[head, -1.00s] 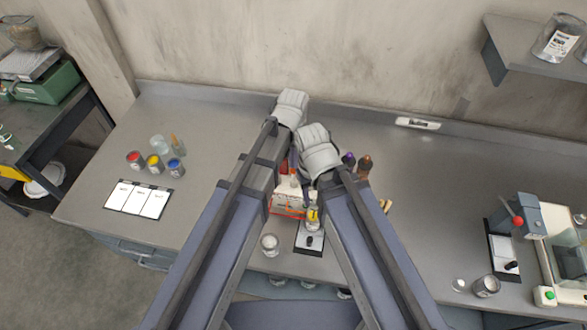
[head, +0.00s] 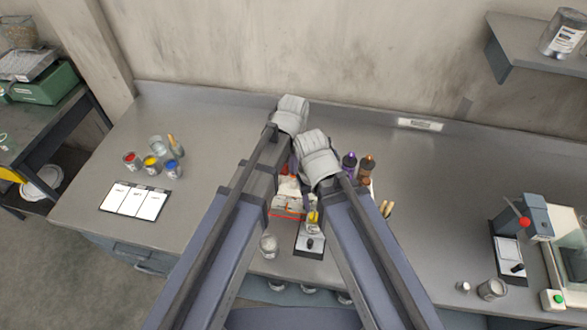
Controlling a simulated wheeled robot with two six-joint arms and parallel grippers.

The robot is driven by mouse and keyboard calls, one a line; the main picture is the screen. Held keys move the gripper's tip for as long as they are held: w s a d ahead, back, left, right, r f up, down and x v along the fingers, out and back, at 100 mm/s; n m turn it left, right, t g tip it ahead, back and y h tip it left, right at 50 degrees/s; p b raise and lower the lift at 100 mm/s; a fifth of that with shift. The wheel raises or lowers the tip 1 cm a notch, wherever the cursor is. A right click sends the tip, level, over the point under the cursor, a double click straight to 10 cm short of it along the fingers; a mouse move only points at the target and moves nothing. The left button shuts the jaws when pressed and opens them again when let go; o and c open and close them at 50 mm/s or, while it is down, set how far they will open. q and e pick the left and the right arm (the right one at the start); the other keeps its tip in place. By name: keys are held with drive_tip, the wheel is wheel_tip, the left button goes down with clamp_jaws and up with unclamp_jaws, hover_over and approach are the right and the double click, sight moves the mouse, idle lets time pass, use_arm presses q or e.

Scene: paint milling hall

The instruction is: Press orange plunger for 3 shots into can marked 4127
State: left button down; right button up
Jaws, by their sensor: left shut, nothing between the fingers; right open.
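My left gripper (head: 290,114) and my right gripper (head: 316,157) are close together over the middle of the bench, the left one higher. Their fingers point away and are hidden behind their pale housings. Just right of the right gripper stand a dark bottle with an orange-brown top (head: 368,166) and one with a purple top (head: 349,164). I cannot tell whether the orange top is the plunger. A small metal can (head: 269,246) stands below, left of a pad with a black knob (head: 310,245). No marking 4127 is legible.
Red, yellow and blue paint cans (head: 151,165) and a board with white cards (head: 134,201) are at left. A red-knobbed device (head: 535,215) stands at right.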

use_arm(q)
drive_tip(key=shift+r+p, duration=1.75)
drive_tip(key=shift+f, duration=0.15)
drive_tip(key=shift+f+b, duration=1.6)
drive_tip(key=shift+b, duration=0.15)
drive_tip(key=shift+r+p, duration=1.75)
wheel_tip(320, 180, up, 5)
drive_tip(key=p, duration=0.5)
